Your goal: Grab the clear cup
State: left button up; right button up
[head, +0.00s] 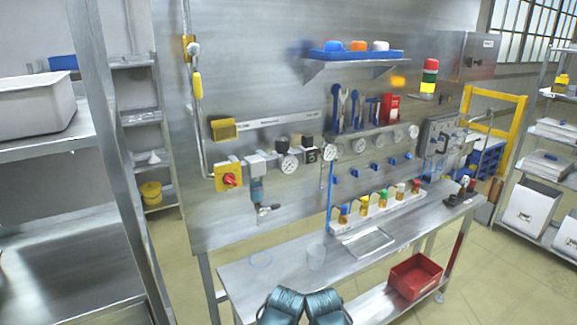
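A clear cup (316,256) stands upright on the steel workbench (285,272), left of a flat rectangular tray. It is see-through and its outline is faint; it looks empty. Two teal parts of my own arms show side by side at the bottom middle, in front of the bench's near edge and below the cup. They are apart from the cup. No gripper fingers can be made out in the head view.
A flat tray (370,242) and a rack of coloured-cap bottles (374,218) are right of the cup. A faint blue ring (260,259) lies left of it. A red bin (415,277) sits on the lower shelf. Gauges and valves line the panel behind.

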aim_at(316, 251)
jog(key=i+l, duration=0.1)
jog(key=l, duration=0.35)
jog(key=i+l, duration=0.15)
jog(key=l, duration=0.3)
jog(key=i+l, duration=0.1)
jog(key=l, duration=0.35)
